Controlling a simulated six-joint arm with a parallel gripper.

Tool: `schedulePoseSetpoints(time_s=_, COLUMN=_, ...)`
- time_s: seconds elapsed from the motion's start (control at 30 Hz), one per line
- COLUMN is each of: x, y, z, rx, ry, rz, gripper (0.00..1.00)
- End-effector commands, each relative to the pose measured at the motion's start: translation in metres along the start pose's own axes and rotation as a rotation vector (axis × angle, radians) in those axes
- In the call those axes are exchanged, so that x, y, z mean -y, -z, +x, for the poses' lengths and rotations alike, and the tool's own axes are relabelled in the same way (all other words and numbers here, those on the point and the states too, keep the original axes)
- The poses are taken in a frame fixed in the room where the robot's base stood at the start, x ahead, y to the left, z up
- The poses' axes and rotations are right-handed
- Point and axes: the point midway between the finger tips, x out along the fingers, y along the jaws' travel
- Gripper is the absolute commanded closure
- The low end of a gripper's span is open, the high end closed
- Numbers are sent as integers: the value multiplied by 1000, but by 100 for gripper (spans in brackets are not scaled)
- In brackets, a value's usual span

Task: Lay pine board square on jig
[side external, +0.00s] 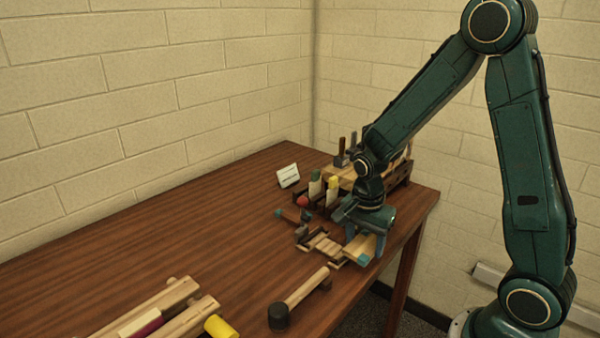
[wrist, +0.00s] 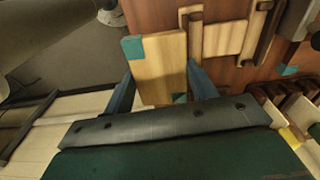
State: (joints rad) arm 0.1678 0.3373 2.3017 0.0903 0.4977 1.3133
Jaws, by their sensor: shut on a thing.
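The pine board (wrist: 160,62) is a pale rectangular piece with teal patches at its corners. My gripper (wrist: 162,84) is shut on it, with one blue finger on either long side. In the side view the board (side external: 358,250) is under my gripper (side external: 365,238), near the table's right edge. Beside it are light wood pieces with darker strips, which look like the jig (side external: 325,243); the wrist view shows them (wrist: 222,38) just right of the board. I cannot tell whether the board touches them or the table. My gripper body hides the board's near end.
A mallet (side external: 306,288) with a black head lies in front. Boards (side external: 185,318) and a yellow cylinder (side external: 220,327) are at the front left. A white card (side external: 288,176), a red ball (side external: 303,202) and a tool rack (side external: 398,175) stand behind. The table's left middle is clear.

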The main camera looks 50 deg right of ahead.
Motion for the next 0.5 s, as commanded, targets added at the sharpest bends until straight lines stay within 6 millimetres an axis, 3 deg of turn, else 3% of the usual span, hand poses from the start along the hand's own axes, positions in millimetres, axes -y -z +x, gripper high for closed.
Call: schedulePoseSetpoints(time_s=0.5, x=35, y=0, z=1, rx=8, ry=35, rz=-585, gripper=69)
